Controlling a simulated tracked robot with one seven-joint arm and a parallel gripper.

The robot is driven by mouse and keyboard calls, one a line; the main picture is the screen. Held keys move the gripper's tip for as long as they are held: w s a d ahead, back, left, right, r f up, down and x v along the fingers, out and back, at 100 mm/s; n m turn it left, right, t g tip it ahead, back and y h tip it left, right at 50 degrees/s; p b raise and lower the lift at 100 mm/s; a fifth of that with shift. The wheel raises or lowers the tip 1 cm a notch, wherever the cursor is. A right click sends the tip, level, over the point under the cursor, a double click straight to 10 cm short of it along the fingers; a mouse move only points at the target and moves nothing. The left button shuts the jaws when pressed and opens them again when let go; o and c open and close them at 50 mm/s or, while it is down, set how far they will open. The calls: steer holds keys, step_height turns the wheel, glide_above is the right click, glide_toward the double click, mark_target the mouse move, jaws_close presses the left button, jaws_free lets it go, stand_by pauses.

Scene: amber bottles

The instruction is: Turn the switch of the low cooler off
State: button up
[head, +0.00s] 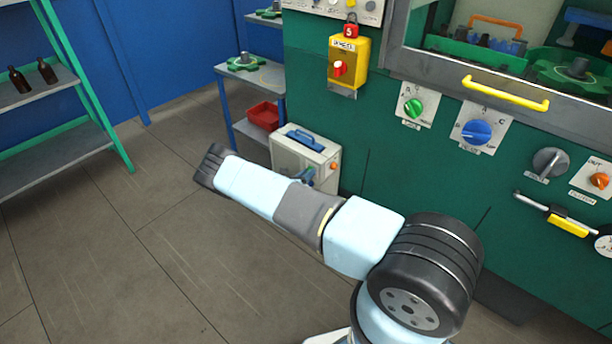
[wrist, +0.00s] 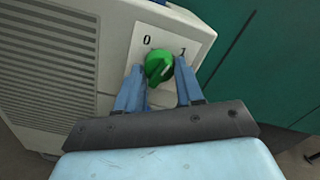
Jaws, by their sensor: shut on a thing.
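The low cooler (head: 288,153) is a pale box on the floor against the green machine, with a blue handle on top. In the wrist view its pale body (wrist: 75,52) shows a slatted grille and a white switch plate marked 0 on the left and 1 on the right. The switch is a green round knob (wrist: 157,65) with a pale pointer line leaning up and right, towards the 1. My gripper (wrist: 159,82) has its blue fingers on either side of the knob and is shut on it. In the head view my arm hides the cooler's lower front.
The green machine carries a green knob (head: 413,106), a blue knob (head: 477,131), a grey knob (head: 550,162) and a yellow box with a red switch (head: 341,69). A blue rack with a red bin (head: 264,116) stands behind the cooler. The floor at left is clear.

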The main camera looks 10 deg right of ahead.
steer(key=n, duration=0.6)
steer(key=shift+d+n, duration=0.15)
steer(key=shift+n, duration=0.15)
steer(key=n, duration=0.5)
steer(key=shift+n, duration=0.4)
steer(key=o, duration=1)
steer(key=shift+o, duration=0.2)
steer(key=v, duration=1.4)
